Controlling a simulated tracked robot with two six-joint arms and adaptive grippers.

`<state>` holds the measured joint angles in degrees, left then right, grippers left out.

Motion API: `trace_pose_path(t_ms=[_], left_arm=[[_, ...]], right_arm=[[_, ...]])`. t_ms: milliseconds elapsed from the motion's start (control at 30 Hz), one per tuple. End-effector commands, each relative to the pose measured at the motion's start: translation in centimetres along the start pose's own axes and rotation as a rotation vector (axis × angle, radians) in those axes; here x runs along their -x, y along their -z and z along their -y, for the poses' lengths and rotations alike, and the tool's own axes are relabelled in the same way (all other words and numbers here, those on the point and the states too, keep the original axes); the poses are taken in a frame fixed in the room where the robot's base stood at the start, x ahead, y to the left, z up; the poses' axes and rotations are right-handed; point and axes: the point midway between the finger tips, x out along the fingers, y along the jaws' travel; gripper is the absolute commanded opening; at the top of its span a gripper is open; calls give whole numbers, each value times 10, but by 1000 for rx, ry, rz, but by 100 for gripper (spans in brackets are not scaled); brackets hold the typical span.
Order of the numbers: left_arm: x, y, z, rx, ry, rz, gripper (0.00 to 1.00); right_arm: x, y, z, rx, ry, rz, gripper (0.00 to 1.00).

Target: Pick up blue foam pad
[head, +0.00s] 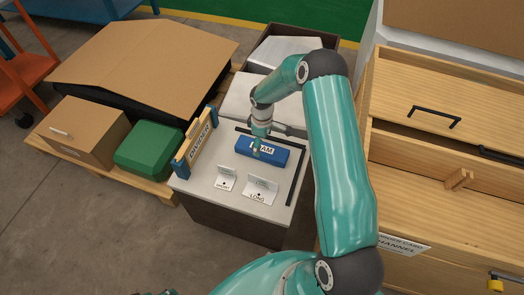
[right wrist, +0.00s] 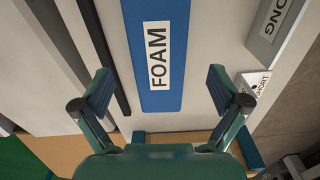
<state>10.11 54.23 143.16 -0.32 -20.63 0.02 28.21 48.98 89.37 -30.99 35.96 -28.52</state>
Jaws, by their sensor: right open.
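The blue foam pad (head: 279,156) is a flat bar with a white FOAM label. It lies on the pale top of the low stand (head: 205,188). In the right wrist view the blue foam pad (right wrist: 174,98) runs up the middle of the picture. My right gripper (right wrist: 160,88) is open and empty, with one finger on each side of the pad's width. In the head view my right gripper (head: 257,148) is over the pad and partly hidden by its own arm. I cannot tell its exact height. My left gripper is not seen.
A DANGER board (head: 199,143) with blue ends stands at the stand's left edge. Dark rails (head: 296,178) border the pad. SHORT (head: 226,180) and LONG (head: 260,188) blocks stand in front. A green case (head: 149,148) is left; a wooden drawer unit (head: 430,190) is right.

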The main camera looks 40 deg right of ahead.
Motion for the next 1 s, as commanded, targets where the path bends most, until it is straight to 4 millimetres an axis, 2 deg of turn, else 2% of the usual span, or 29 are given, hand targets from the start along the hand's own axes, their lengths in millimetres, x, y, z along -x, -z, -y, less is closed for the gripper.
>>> trace_pose_path(t_ms=[167,400,700,767,1000], left_arm=[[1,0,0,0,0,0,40],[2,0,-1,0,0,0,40],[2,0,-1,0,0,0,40],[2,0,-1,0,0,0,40],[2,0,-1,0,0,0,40]], right_arm=[[-14,0,0,-1,2,1,98],[-47,2,-1,0,2,1,98],[-53,2,-2,0,-1,-1,98],[-53,2,-2,0,-1,-1,91],[-53,3,-2,1,0,-1,51]])
